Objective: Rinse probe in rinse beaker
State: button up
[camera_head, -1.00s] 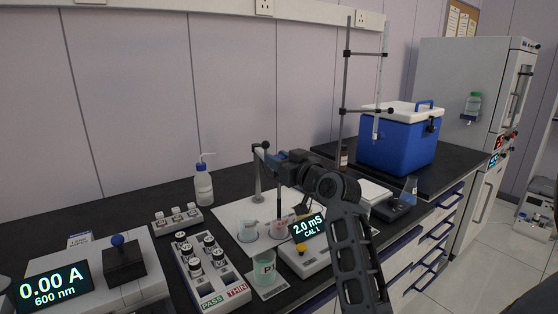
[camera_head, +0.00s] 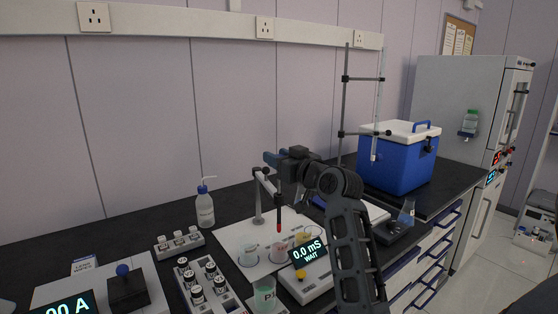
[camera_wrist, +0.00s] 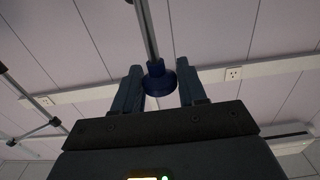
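The probe (camera_head: 279,213), a thin dark rod with a red tip, hangs upright with its tip above the beakers. A clear beaker (camera_head: 249,256) stands on the white mat, left of the probe tip. A beaker with a red label (camera_head: 280,252) is below the tip, and a yellowish one (camera_head: 304,238) is to the right. I cannot read which is the rinse beaker.
The stand post (camera_head: 258,205) with its jointed arm rises behind the beakers. The meter (camera_head: 307,252) reads 0.0 mS WAIT. A greenish beaker (camera_head: 264,292), vial racks (camera_head: 200,280) and a wash bottle (camera_head: 204,208) are near. A blue cooler (camera_head: 398,160) is right.

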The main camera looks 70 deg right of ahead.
jog(key=shift+o, duration=1.3)
jog(key=b+v, duration=0.1)
jog(key=v, duration=0.6)
jog(key=shift+s+a+b, duration=0.2)
jog(key=shift+s+b, duration=0.15)
